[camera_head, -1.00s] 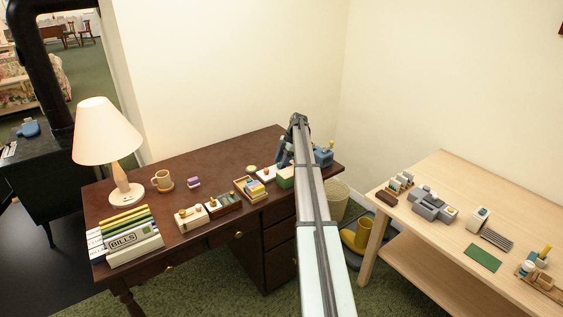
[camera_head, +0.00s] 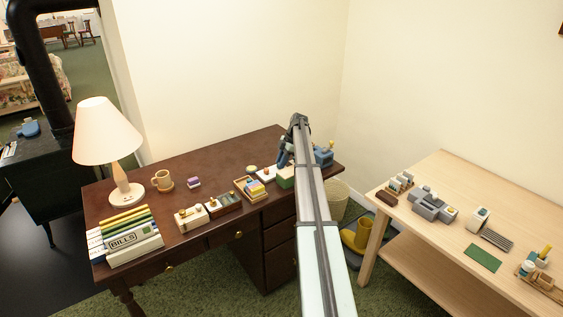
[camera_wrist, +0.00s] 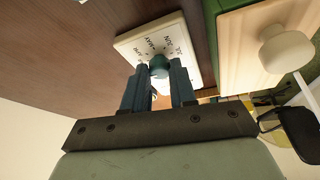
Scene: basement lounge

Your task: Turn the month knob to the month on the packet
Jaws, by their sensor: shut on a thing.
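A white dial plate (camera_wrist: 185,32) with printed month names, among them APR, MAY, JUN and what looks like JUL, lies on the brown desk. A round teal knob (camera_wrist: 159,64) stands on it. My gripper (camera_wrist: 161,76) is shut on this knob, with one dark blue finger on each side; the fingers hide part of the plate. Where the knob points is not clear. In the head view, the gripper (camera_head: 283,158) is over the far right part of the desk, partly hidden by my arm. I cannot tell which item is the packet.
A wooden-topped box (camera_wrist: 247,65) with a pale round knob (camera_wrist: 286,49) sits close beside the dial. A tray of coloured pieces (camera_head: 241,193), a mug (camera_head: 161,181) and a lamp (camera_head: 108,140) stand on the desk (camera_head: 220,168). A light wooden table (camera_head: 455,180) holds more objects at right.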

